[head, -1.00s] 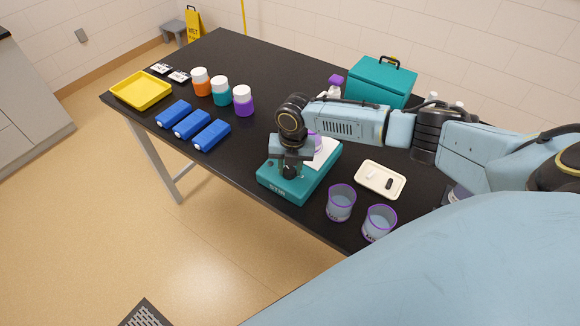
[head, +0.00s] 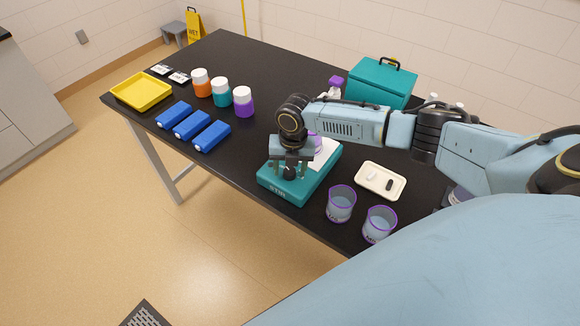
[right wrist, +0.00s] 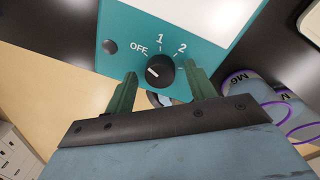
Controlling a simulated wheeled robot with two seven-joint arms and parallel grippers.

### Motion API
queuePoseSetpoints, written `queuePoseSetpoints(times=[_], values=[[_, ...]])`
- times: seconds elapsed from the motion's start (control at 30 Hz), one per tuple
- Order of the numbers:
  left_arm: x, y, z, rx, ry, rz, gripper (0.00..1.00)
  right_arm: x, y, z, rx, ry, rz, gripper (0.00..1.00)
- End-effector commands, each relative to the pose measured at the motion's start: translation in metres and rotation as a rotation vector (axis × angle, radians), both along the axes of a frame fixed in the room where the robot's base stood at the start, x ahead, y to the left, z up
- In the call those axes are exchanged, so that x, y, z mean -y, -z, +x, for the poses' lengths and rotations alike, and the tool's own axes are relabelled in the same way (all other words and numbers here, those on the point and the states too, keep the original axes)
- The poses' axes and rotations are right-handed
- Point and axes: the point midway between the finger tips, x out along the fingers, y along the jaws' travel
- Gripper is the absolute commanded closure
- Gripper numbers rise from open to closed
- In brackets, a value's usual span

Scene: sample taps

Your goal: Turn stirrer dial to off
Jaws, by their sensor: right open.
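The teal stirrer (head: 310,185) stands near the front edge of the black table, a beaker on its white plate partly hidden by my right arm. Its black dial (right wrist: 160,71) has OFF, 1 and 2 printed around it in the right wrist view. The dial's white mark is on its left side, on the OFF side and away from 1 and 2. My right gripper (head: 290,173) is open at the dial, and its green fingers (right wrist: 160,76) stand apart on either side of it, holding nothing. My left gripper is not in view.
Two purple-rimmed beakers (head: 341,204) (head: 379,225) stand right of the stirrer by the table edge. A cream tray (head: 368,191) lies behind them. Blue blocks (head: 192,125), lidded jars (head: 221,92) and a yellow tray (head: 141,91) sit at left. A teal box (head: 381,84) is at the back.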

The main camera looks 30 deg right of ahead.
Motion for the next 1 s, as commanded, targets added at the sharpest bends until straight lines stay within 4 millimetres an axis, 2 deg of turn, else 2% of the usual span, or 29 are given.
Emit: queuePoseSetpoints(times=[0.13,0.23,0.7,0.83,1.0], values=[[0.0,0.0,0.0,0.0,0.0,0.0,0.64,0.0,-0.002,0.0,0.0,0.0,0.0,0.45],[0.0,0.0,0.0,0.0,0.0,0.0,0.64,0.001,-0.012,0.0,0.001,-0.001,0.0,0.45],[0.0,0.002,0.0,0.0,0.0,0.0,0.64,0.006,-0.11,-0.003,0.004,0.0,-0.001,0.45],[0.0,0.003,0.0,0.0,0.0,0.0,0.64,0.006,-0.125,-0.004,0.001,0.0,0.0,0.45],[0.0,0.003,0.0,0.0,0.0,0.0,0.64,0.007,-0.134,-0.004,0.001,0.0,-0.001,0.45]])
